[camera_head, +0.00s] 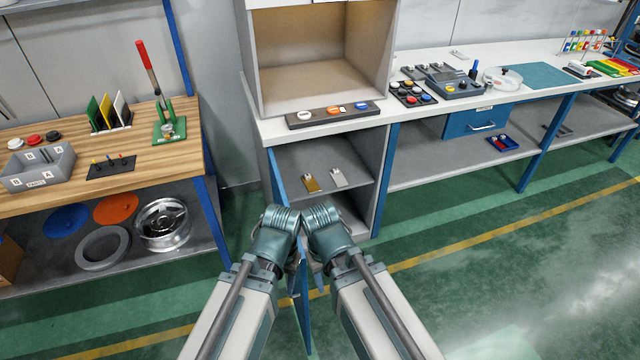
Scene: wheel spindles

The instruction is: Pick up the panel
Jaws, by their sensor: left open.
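Several things could be the panel, and I cannot tell which is meant. Thin upright green, yellow and white panels (104,112) stand in a rack on the wooden bench at left. A dark bar-shaped button panel (333,114) lies on the white counter in the middle, in front of the open box. My left gripper (292,282) is open and partly hidden by its own wrist, low in front of the middle cabinet and away from all these panels. My right wrist is beside it at right; its fingers are mostly hidden.
The blue cabinet door (274,172) stands open close to my arms. Two small plates, gold (311,184) and silver (338,178), lie on the shelf (359,181). A red-handled press (167,125) and a grey bin (40,168) stand on the left bench. Floor at right is clear.

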